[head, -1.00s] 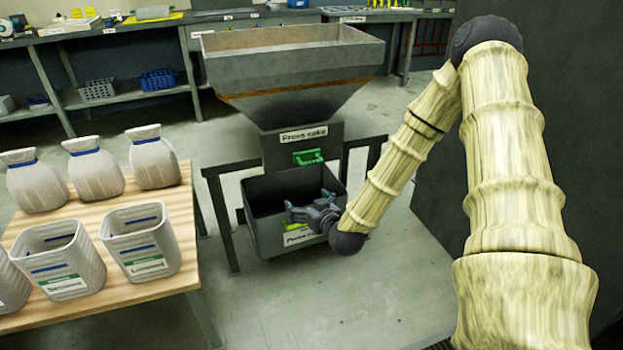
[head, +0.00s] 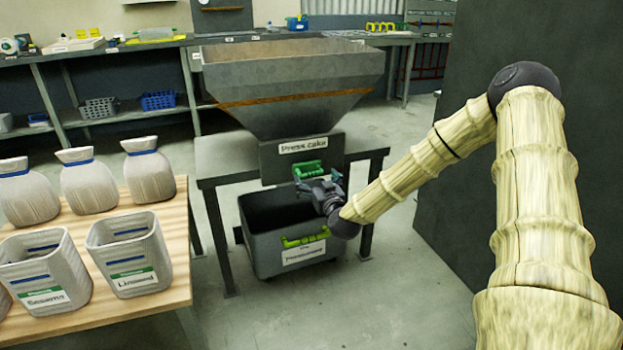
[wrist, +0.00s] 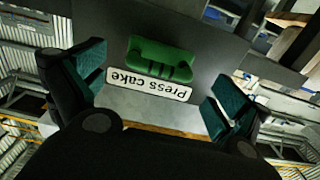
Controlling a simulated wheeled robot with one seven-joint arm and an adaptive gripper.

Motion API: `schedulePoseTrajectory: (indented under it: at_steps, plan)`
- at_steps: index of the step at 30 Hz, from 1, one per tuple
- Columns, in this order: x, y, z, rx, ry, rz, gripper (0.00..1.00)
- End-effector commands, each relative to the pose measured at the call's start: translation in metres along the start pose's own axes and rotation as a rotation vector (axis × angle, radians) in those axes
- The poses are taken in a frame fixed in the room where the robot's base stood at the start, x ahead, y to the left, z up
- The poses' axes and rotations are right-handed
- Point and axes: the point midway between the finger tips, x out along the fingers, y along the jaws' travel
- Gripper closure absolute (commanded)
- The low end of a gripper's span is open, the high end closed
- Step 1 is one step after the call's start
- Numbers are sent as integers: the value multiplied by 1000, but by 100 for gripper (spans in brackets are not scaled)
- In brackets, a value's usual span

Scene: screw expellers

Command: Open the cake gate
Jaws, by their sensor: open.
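The cake gate is a grey plate at the foot of the hopper (head: 290,85), with a green handle (head: 310,170) below the "Press cake" label (head: 303,146). In the wrist view the green handle (wrist: 160,58) lies ahead, between and beyond my fingers, with the label (wrist: 148,84) beside it. My gripper (head: 318,187) is just below and in front of the handle. Its jaws are spread and empty, and I see no contact. In the wrist view my gripper (wrist: 153,88) shows one finger on each side.
A dark bin (head: 262,240) with a yellow-green handle stands under the gate. The grey stand (head: 215,185) flanks it. A wooden table (head: 178,240) with sacks and open containers is at left. A dark wall (head: 530,150) is at right.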

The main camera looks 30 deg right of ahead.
Motion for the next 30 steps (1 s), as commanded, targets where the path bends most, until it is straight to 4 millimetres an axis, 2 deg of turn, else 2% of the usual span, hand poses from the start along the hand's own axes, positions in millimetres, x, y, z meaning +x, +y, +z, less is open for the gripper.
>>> schedulePoseTrajectory:
  at_steps: [3, 9, 20, 30]
  plan:
    - [16, 0, 2, -1, 0, 1, 1]
    - [32, 0, 1, 0, -1, 0, 1]
    - [36, 0, 0, 0, -1, 0, 1]
    - [36, 0, 0, 0, -1, 0, 61]
